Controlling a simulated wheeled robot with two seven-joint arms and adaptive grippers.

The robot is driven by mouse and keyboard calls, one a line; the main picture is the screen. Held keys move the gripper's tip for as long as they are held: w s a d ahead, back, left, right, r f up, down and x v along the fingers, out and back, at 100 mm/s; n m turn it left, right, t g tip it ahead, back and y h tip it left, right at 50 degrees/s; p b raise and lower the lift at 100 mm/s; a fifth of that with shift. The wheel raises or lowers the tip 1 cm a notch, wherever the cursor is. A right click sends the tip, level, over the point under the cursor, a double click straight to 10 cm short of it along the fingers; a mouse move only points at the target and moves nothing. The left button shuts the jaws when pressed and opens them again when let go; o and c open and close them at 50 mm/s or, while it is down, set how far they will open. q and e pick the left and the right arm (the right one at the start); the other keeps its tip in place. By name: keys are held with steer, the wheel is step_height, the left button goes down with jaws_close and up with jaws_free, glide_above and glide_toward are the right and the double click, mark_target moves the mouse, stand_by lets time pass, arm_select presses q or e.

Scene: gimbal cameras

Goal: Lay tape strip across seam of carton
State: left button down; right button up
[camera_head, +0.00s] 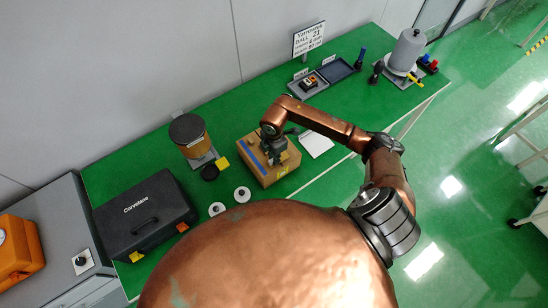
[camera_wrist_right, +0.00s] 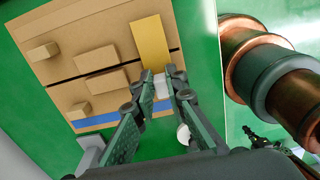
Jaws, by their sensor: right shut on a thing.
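The carton (camera_head: 262,176) is a brown box on the green table in the head view; its top fills much of the wrist view (camera_wrist_right: 105,30). A dark seam (camera_wrist_right: 90,72) runs across that top. A yellow tape strip (camera_wrist_right: 148,38) overlaps the seam line near the fingertips; I cannot tell if it touches the carton. My right gripper (camera_head: 277,149) is over the carton. In the wrist view its fingers (camera_wrist_right: 162,86) are shut on a small pale piece at the strip's near end. My left gripper is not in view.
Raised cardboard blocks (camera_wrist_right: 100,82) and a blue stripe (camera_wrist_right: 98,121) are on the carton's top. A black case (camera_head: 145,212), a dark-topped canister (camera_head: 190,138) and white discs (camera_head: 242,194) are to its left. A white sheet (camera_head: 316,143) lies to its right.

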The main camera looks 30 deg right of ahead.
steer(key=shift+f+b, duration=0.3)
steer(key=shift+f, duration=0.25)
steer(key=o, duration=0.9)
steer(key=shift+c, duration=0.2)
steer(key=shift+r, duration=0.1)
step_height(320, 180, up, 12)
